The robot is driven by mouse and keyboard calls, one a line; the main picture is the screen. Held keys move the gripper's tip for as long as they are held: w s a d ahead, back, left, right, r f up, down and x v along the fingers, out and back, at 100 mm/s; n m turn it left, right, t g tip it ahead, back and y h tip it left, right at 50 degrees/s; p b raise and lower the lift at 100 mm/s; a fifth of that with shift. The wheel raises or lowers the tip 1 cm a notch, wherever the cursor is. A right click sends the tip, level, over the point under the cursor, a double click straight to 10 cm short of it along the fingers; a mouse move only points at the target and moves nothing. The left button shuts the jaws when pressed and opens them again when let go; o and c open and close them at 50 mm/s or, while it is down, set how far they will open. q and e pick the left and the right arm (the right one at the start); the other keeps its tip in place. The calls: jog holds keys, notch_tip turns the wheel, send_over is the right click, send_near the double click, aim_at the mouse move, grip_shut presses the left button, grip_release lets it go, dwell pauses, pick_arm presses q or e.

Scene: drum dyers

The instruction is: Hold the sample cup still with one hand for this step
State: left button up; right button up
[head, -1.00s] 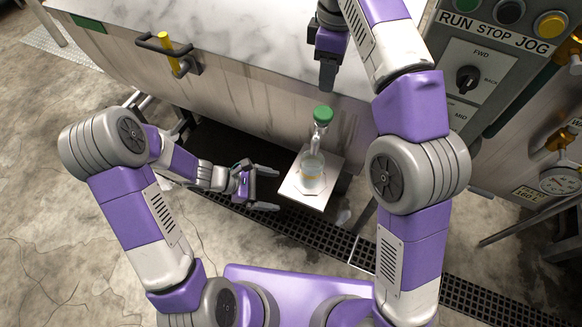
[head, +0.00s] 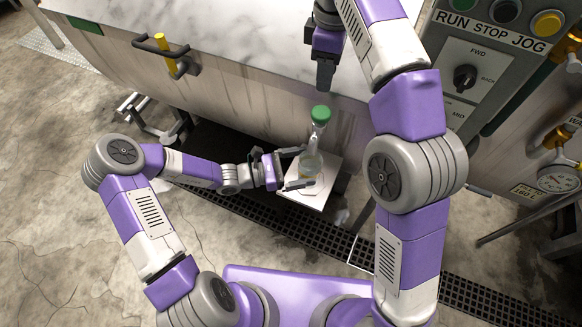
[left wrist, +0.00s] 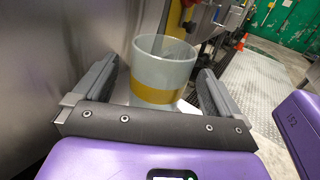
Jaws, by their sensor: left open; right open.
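The sample cup (head: 308,166) is a clear, pale cup with a yellow band, standing on a small white shelf (head: 318,196) under the green-handled tap (head: 320,118). In the left wrist view the cup (left wrist: 162,68) stands upright between the fingers of my left gripper (left wrist: 155,95). My left gripper (head: 295,168) is open, with one finger on either side of the cup. A small gap shows beside the cup on at least one side. My right gripper (head: 325,75) points down above and behind the tap, over the drum's front. The gap between its fingers is hard to see.
The large steel drum (head: 230,100) with a marbled top fills the back. A yellow-and-black handle (head: 168,56) sticks out at its left. A control panel (head: 475,70) and a gauge (head: 556,178) stand at the right. A dark floor grate (head: 340,244) runs below the shelf.

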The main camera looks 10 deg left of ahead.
aim_at(320, 163)
pick_arm(q)
jog(key=shift+x, duration=2.15)
jog(key=shift+c, duration=0.4)
jog(key=c, duration=1)
